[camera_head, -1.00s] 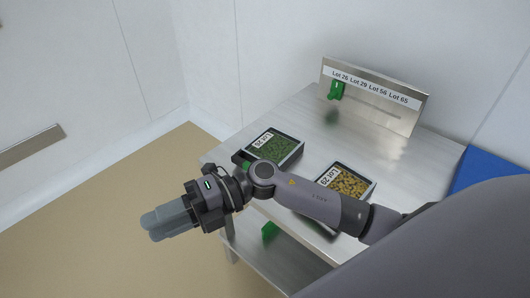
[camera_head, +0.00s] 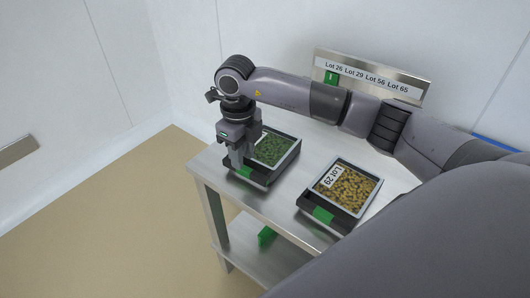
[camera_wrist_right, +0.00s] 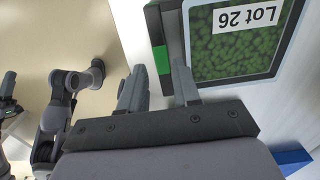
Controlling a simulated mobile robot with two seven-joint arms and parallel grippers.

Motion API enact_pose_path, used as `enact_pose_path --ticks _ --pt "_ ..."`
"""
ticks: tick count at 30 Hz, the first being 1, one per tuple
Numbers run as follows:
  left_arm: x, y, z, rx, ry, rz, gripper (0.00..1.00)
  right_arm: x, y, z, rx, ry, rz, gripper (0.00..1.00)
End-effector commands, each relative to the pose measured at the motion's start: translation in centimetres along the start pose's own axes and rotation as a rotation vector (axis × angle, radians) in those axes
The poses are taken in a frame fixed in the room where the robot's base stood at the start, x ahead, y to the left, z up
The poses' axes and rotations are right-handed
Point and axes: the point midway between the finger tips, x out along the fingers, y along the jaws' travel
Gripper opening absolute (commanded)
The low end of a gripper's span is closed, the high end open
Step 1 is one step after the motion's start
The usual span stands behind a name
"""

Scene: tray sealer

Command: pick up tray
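The Lot 26 tray (camera_head: 285,164), dark-rimmed with green contents, sits on the steel table near its left corner. It also shows in the wrist view (camera_wrist_right: 173,28), with a green patch on its dark end. The Lot 29 tray (camera_head: 345,222), with yellow-brown contents, sits to its right. My right gripper (camera_head: 240,163) points down at the near-left end of the Lot 26 tray. Its fingers are apart in the wrist view (camera_wrist_right: 157,80), with nothing visibly clamped; contact with the tray is unclear. An arm end at the wrist view's left edge seems to be my left gripper (camera_wrist_right: 8,95), cut off.
The steel table (camera_head: 215,185) has a lower shelf with a green item (camera_head: 267,236). A sign plate (camera_head: 372,77) listing Lots 26, 29, 56 and 65 stands at the back, with a green tag (camera_head: 331,77). Open floor lies to the left.

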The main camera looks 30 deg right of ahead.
Motion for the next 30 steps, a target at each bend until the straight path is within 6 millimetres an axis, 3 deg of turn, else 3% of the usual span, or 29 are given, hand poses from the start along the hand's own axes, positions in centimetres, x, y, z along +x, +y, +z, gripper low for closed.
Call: enact_pose_path --ticks 9,17,21,30 --pt "0.1 0.0 0.0 0.000 0.005 0.001 0.43 4.3 -0.2 -0.6 0.002 -0.003 0.002 0.32" --pt "0.2 0.1 -0.1 -0.002 0.006 0.000 0.43 4.6 -0.2 -0.6 0.001 -0.005 0.002 0.32" --pt "0.2 0.1 -0.1 -0.005 0.007 0.000 0.43 4.6 -0.2 -0.6 0.001 -0.005 0.002 0.00" --pt "0.2 0.2 -0.1 -0.009 0.007 0.000 0.43 4.7 -0.2 -0.6 0.001 -0.004 0.002 0.00"
